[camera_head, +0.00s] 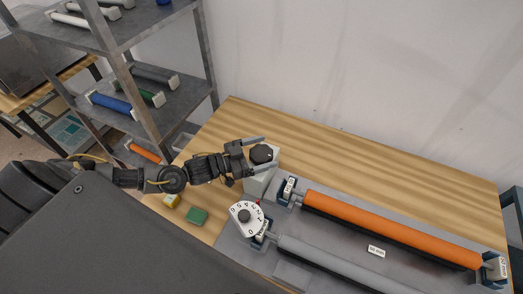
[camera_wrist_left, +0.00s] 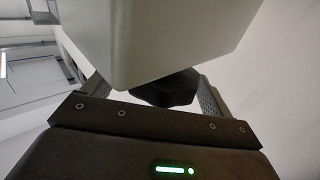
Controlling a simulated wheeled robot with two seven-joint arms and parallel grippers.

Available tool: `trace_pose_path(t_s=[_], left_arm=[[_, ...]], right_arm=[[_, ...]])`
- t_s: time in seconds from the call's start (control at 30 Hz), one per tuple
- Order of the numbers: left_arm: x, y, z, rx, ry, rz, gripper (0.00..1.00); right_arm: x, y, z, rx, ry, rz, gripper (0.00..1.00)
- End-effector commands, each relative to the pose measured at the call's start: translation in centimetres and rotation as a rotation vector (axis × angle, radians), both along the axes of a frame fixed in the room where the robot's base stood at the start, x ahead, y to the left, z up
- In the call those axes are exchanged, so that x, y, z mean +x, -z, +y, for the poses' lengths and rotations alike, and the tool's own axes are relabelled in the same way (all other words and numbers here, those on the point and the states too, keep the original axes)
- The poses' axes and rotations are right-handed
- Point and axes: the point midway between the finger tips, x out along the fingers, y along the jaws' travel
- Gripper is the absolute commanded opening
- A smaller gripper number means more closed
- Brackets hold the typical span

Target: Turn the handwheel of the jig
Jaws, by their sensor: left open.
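The jig's handwheel (camera_head: 261,154) is a black lobed knob on top of a pale grey housing (camera_head: 262,178), at the left end of the jig plate (camera_head: 330,238). My left gripper (camera_head: 262,152) is open, with one finger on the far side of the knob and the other on its near side. In the left wrist view, the dark handwheel (camera_wrist_left: 170,88) sits between the two fingers (camera_wrist_left: 155,93), below the grey housing (camera_wrist_left: 160,35). A gap shows beside the knob, and I cannot tell whether either finger touches it. My right gripper is out of view.
A white numbered dial (camera_head: 240,211) stands near the housing. An orange roller (camera_head: 390,228) and a grey roller (camera_head: 335,266) lie along the jig. Green (camera_head: 197,216) and yellow (camera_head: 172,201) blocks lie on the wooden table (camera_head: 235,120). A metal shelf (camera_head: 150,115) stands left.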

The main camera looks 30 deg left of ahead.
Motion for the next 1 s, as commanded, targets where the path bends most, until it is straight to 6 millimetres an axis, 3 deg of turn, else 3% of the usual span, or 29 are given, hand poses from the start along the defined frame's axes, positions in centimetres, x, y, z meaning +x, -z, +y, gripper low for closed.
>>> trace_pose_path(t_s=[0.1,0.47,0.77,1.0], left_arm=[[0.0,0.0,0.0,0.0,0.0,0.0,0.85],[0.0,0.0,0.1,0.0,-0.001,0.0,0.4],[0.0,0.2,0.1,0.001,0.044,-0.001,0.4],[0.1,0.4,0.2,0.002,0.193,-0.003,0.4]], right_arm=[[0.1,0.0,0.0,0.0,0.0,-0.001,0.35],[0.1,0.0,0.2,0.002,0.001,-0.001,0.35],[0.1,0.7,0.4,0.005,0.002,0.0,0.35],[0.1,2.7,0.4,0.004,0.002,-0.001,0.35]])
